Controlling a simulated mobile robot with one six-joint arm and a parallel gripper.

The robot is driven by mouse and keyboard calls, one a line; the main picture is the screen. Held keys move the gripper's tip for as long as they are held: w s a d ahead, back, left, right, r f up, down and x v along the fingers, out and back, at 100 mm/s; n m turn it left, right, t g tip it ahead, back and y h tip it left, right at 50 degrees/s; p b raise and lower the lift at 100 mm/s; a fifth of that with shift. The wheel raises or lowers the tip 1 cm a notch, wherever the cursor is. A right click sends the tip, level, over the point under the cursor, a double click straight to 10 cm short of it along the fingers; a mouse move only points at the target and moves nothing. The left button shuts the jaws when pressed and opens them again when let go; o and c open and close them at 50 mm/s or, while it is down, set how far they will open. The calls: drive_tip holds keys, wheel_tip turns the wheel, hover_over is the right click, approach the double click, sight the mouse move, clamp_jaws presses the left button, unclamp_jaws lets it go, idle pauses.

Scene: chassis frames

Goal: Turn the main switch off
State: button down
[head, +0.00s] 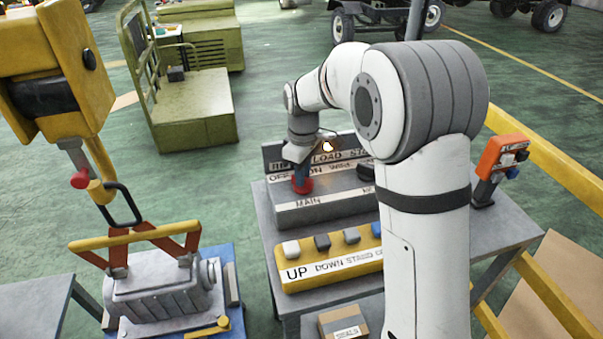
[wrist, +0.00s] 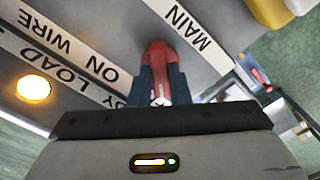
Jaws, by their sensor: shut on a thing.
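The main switch is a red handle (head: 303,186) on the grey switch box (head: 330,208), just above the label "MAIN" (head: 308,203). My gripper (head: 301,172) points down onto it from above. In the wrist view the red handle (wrist: 157,52) sits between the dark fingers of my gripper (wrist: 161,78), which are shut on it. The "MAIN" label (wrist: 182,22) is to its right and the "ON" label (wrist: 110,76) to its left. The fingers and wrist hide part of the handle, and I cannot tell which position it points to.
An orange lamp (head: 327,146) glows behind the switch. A yellow button box (head: 330,262) stands in front on the grey table (head: 500,236). An orange-red device (head: 500,160) is at the right. A yellow hoist (head: 55,70) hangs above a grey load (head: 160,288) at left.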

drive_tip(key=shift+a, duration=0.1)
drive_tip(key=c, duration=1.4)
unclamp_jaws()
drive_tip(key=shift+o, duration=0.2)
wheel_tip(320, 180, up, 8)
drive_tip(key=shift+f+b, duration=0.25)
drive_tip(key=shift+b, duration=0.05)
drive_tip(key=shift+r, duration=0.2)
